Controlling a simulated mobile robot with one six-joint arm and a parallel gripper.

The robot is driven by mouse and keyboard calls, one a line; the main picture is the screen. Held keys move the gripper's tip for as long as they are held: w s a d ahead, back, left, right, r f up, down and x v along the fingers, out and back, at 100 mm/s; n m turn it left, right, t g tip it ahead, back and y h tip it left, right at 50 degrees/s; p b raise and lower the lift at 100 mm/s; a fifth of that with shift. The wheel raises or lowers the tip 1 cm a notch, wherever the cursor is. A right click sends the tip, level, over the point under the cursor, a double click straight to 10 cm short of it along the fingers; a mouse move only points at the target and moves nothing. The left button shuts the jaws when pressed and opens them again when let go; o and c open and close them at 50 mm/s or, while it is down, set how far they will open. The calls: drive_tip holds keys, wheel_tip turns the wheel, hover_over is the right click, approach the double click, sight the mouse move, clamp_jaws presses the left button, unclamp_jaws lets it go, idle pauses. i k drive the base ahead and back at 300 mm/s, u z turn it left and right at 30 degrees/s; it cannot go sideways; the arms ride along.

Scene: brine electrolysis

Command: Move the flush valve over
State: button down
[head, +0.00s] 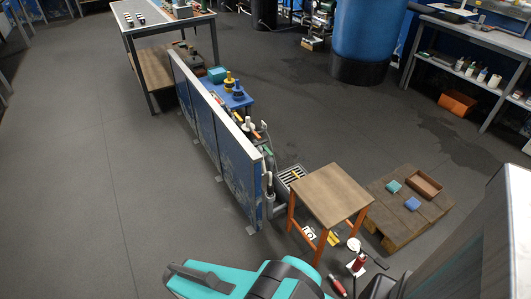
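I cannot tell for sure which thing is the flush valve. Several small valve-like parts stand in a row behind the low blue panel: a yellow-topped one (229,80), a dark blue one with a yellow base (238,92), and a white one (248,124). Lever-like parts (262,133) show close to the panel's near half, partly hidden by it. My teal arm (230,281) crosses the bottom edge of the head view, well short of these parts. I cannot make out my gripper's fingers in this view.
The low panel (213,135) runs between the open left floor and the valve row. A wooden stool (330,194) with orange legs stands near its end. A low wooden platform (433,212) is to the right. Small tools, including a red-handled one (337,286), lie near my arm.

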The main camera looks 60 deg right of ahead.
sight(263, 141)
drive_tip(key=z, duration=0.1)
drive_tip(key=k, duration=1.2)
drive_tip(key=z, duration=0.25)
drive_tip(key=i, duration=0.7)
drive_tip(key=u, duration=0.05)
